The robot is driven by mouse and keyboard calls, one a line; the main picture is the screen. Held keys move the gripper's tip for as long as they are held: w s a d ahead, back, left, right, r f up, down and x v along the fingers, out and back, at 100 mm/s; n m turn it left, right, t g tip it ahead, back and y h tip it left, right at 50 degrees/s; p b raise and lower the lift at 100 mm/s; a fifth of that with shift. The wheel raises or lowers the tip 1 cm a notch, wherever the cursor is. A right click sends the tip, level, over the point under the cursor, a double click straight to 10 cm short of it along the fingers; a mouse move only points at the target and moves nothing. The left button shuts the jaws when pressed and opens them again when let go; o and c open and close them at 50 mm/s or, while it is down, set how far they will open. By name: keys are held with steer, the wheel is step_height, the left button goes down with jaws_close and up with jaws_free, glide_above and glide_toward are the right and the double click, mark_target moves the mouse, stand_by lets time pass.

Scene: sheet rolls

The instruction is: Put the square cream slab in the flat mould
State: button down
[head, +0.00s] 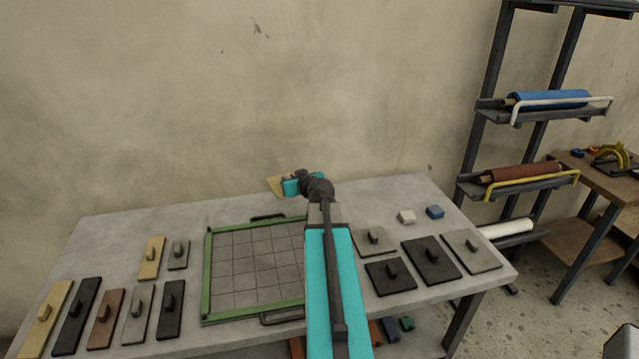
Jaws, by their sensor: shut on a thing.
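My gripper (284,186) is shut on a cream slab (275,187), held up above the table's far edge. The slab is seen partly edge-on and the jaws cover some of it, so I cannot tell its full shape. The flat mould (207,272) is a green-edged frame with a grid floor and dark handles at its far and near sides. The grid that shows is empty. My arm crosses in front of the mould's right side and hides it. The held slab is above and beyond the mould, apart from it.
Several handled slabs lie left of the mould, among them two cream oblong ones (152,258) (48,318). A roll rack (485,120) stands at right.

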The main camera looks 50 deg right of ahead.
steer(key=w+a+r+n+y, duration=0.1)
steer(key=w+a+r, duration=0.3)
steer(key=a, duration=0.9)
steer(key=w+a+r+n+t+y, duration=0.1)
steer(key=w+a+r+y, duration=0.15)
steer(key=w+a, duration=0.65)
steer(key=w+a+r+n+y, duration=0.1)
steer(key=w+a+r+n, duration=0.15)
steer(key=a, duration=1.35)
steer(key=a+r, duration=0.2)
steer(key=a, duration=0.5)
steer(key=a+r, duration=0.3)
steer(key=a, duration=0.4)
steer(key=shift+s+y, duration=0.3)
steer(key=shift+y, duration=0.05)
